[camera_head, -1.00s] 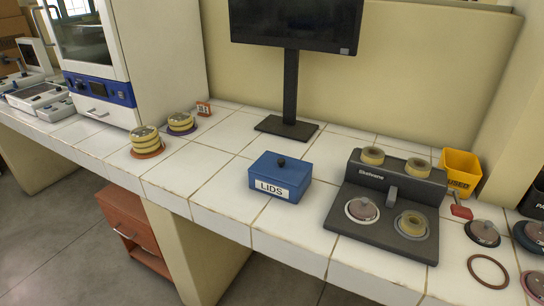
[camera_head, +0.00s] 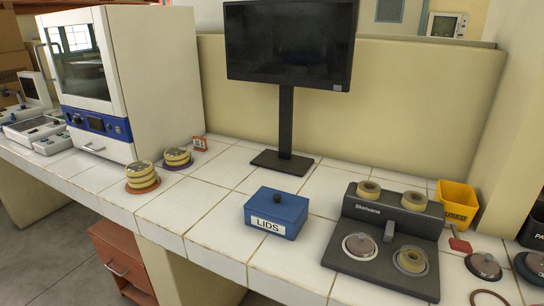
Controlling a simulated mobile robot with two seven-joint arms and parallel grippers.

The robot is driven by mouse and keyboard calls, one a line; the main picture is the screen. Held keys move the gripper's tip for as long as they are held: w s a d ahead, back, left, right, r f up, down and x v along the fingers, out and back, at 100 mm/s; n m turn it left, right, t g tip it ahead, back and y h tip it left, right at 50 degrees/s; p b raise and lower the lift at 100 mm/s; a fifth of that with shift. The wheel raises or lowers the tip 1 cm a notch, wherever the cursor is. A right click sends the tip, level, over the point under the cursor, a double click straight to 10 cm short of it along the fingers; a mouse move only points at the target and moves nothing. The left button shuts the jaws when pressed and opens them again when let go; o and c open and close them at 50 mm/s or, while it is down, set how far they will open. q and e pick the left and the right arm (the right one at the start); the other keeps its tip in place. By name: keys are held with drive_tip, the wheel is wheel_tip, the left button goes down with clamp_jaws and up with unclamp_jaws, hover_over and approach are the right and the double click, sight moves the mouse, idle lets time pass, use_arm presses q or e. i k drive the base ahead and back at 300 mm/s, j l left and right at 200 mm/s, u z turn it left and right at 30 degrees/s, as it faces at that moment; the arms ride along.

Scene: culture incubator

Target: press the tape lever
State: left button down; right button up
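A dark grey tape device (camera_head: 383,264) marked "Skelvane" stands at the right of the tiled bench. Its upright lever (camera_head: 389,232) is a short grey tab at the middle, in front of the raised back block. Two tan tape rolls (camera_head: 369,190) sit on top of the block. Neither of my grippers is in view, and nothing touches the lever.
A blue box (camera_head: 276,213) labelled "LIDS" stands left of the device. A yellow bin (camera_head: 457,203) and dark discs (camera_head: 483,266) are at the right. A monitor (camera_head: 290,43) stands behind. Stacked dishes (camera_head: 141,177) and an incubator (camera_head: 120,80) are at the left.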

sight(456, 244)
drive_tip(key=z, duration=1.4)
